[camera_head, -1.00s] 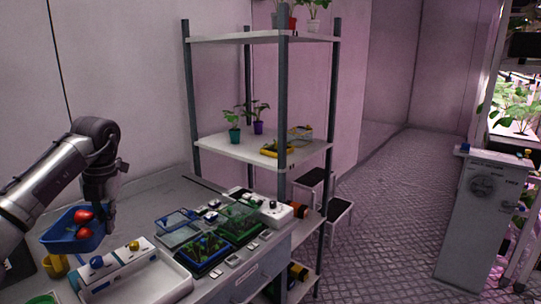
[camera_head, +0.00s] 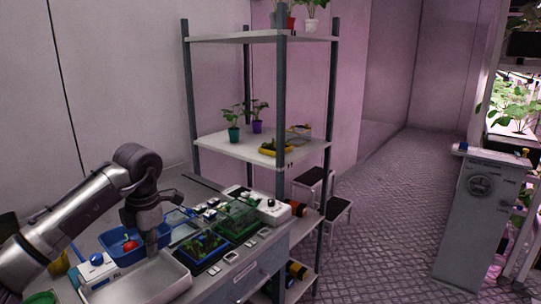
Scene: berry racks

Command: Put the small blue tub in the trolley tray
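A small blue tub (camera_head: 112,246) with red fruit (camera_head: 129,244) inside is at the lower left. My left gripper (camera_head: 152,246) points down at the tub's right side, with its fingers at the wall and rim. It appears shut on that wall, though the fingertips are partly hidden. A shallow white tray (camera_head: 180,271) lies just in front of the tub; the tub's underside is hidden behind its back edge. I cannot tell whether this is the trolley tray. My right gripper is not in view.
Plant trays, a blue-rimmed one (camera_head: 205,262) and a green-rimmed one (camera_head: 237,232), sit right of the white tray. A white device (camera_head: 272,210) stands at the bench end. A tall shelf rack (camera_head: 281,120) rises behind. The floor (camera_head: 385,220) at right is open.

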